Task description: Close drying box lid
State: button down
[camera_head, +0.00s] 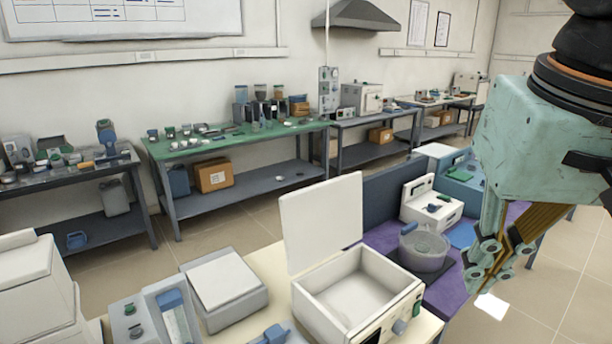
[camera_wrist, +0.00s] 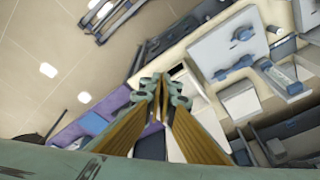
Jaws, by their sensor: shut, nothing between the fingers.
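The drying box (camera_head: 398,318) is a white open-topped box on the near bench in the head view. Its lid (camera_head: 322,222) stands upright along the left and rear side, so the box is open and its pale, empty-looking inside shows. My gripper (camera_head: 478,282) hangs to the right of the box, apart from it and from the lid, with the fingers pointing down. The fingers are shut and empty. In the wrist view the closed fingers (camera_wrist: 161,84) hide the middle of the picture. I cannot clearly tell the box or lid there.
A grey pot (camera_head: 424,252) sits on the purple bench surface between the box and my gripper. A white device (camera_head: 431,203) stands behind it. A grey instrument with a pale top (camera_head: 224,285) stands left of the box. The space above the box opening is free.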

jog(key=w+a+r+m+g+p, duration=0.1)
jog(key=w+a+r+p, duration=0.3)
jog(key=w, duration=0.7)
jog(key=w+a+r+m+g+p, duration=0.15)
jog(key=w+a+r+p, duration=0.3)
jog(key=w, duration=0.75)
jog(key=w+a+r+m+g+p, duration=0.1)
jog(key=w+a+r+m+p, duration=0.3)
jog(key=w, duration=0.7)
jog(key=w+a+f+g+h+p, duration=0.1)
jog(key=w+a+f+p, duration=0.2)
jog(key=w, duration=0.4)
jog(key=w+a+h+p, duration=0.1)
jog(key=w+a+p, duration=0.1)
jog(key=w+a, duration=0.45)
jog(key=w+a+f+m+g+p, duration=0.1)
jog(key=w+a+f+m+p, duration=0.1)
jog(key=w+a+f+p, duration=0.4)
jog(key=shift+w+a+f+h, duration=0.3)
jog(key=shift+w+a+f, duration=0.85)
jog(key=shift+a+f, duration=0.95)
jog(key=shift+s+d+f+g, duration=0.1)
jog(key=shift+d+f+g, duration=0.1)
jog(key=shift+f+g, duration=0.1)
